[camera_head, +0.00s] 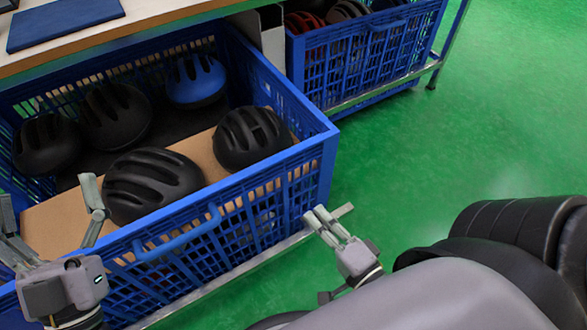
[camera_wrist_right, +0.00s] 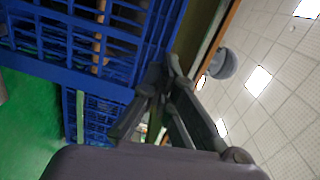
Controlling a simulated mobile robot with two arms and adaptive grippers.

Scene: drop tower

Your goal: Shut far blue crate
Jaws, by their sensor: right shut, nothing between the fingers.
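The far blue crate (camera_head: 362,62) stands at the upper right of the head view, with several helmets (camera_head: 345,10) in its visible open top. A nearer blue crate (camera_head: 325,165) juts out from under the table and holds several helmets. Its front handle (camera_head: 180,240) is clear. My right gripper (camera_head: 318,214) is shut and empty, just right of the nearer crate's front corner and apart from the far crate. In the right wrist view its fingers (camera_wrist_right: 160,88) show before blue lattice walls (camera_wrist_right: 75,38). My left gripper (camera_head: 50,208) is open at the nearer crate's front left.
A wooden table top (camera_head: 140,22) with a dark blue flat item (camera_head: 65,20) lies above the crates. A metal rail (camera_head: 385,92) runs below the far crate. Green floor (camera_head: 470,120) is free to the right. A black, rounded part fills the lower right.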

